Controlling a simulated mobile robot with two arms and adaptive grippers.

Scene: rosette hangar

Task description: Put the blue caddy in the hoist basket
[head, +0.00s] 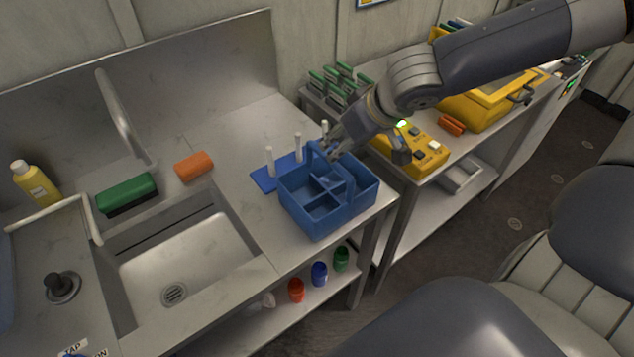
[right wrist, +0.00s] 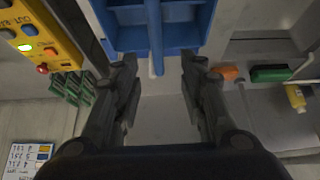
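The blue caddy (head: 327,205) stands upright on the steel counter right of the sink, near its front right corner. It has open compartments and a raised centre handle. My right gripper (head: 331,147) is at the caddy's back side, by the handle. In the right wrist view the fingers (right wrist: 157,65) are apart, with the blue handle bar (right wrist: 155,35) in the gap between them; I see no clear contact. The caddy (right wrist: 185,25) fills the top of that view. My left gripper is not in view. I cannot identify a hoist basket.
A blue pegged board (head: 265,178) lies just behind the caddy. The sink (head: 190,255) is to the left, with an orange sponge (head: 194,165) and green block (head: 127,194) behind. A yellow button box (head: 428,158) and yellow case (head: 485,105) stand on the right bench.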

